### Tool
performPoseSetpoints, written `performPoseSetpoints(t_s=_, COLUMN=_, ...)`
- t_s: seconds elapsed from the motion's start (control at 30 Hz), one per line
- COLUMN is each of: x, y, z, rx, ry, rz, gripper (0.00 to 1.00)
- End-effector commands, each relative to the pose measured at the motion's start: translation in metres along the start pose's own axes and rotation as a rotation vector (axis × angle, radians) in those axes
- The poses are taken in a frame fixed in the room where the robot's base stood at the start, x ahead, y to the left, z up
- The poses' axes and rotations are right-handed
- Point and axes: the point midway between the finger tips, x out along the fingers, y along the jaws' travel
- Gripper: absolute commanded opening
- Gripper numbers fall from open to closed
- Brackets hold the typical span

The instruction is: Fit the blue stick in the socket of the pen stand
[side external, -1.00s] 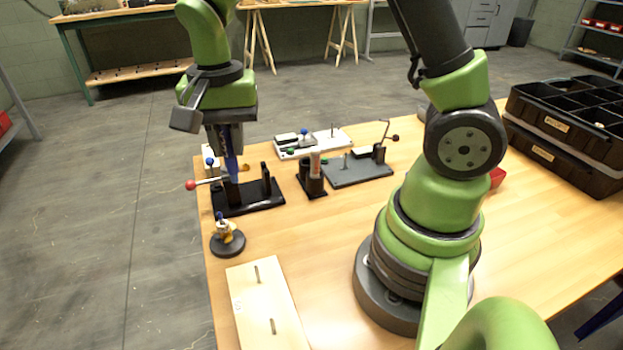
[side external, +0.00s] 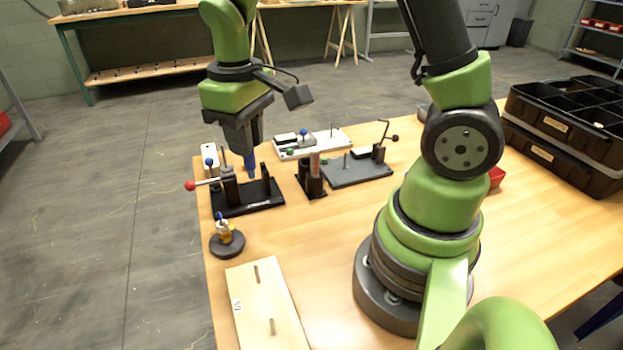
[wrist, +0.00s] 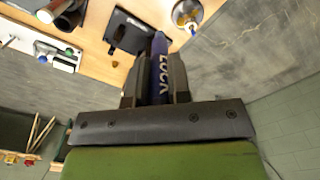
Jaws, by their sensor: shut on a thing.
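The blue stick (side external: 251,165) is upright in my gripper (side external: 244,147), its lower end pointing down over the black clamp base. The stick is apart from this stand. I cannot see into a socket.
The black base (side external: 262,198) has a red-knobbed lever (side external: 190,185) and posts close beside the stick. A grey plate (side external: 358,172) and a white plate (side external: 330,139) lie further right and back. A small figure on a disc (side external: 227,243) and a wooden board (side external: 262,305) are nearer.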

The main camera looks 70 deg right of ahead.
Motion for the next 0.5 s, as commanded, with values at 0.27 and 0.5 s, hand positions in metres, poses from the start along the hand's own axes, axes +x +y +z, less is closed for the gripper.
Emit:
performPoseSetpoints(t_s=0.27, x=0.005, y=0.024, z=-0.006, rx=0.110, ry=-0.002, rz=0.000, gripper=0.00)
performPoseSetpoints(t_s=0.5, x=0.020, y=0.111, z=-0.009, rx=0.476, ry=-0.003, rz=-0.001, gripper=0.00)
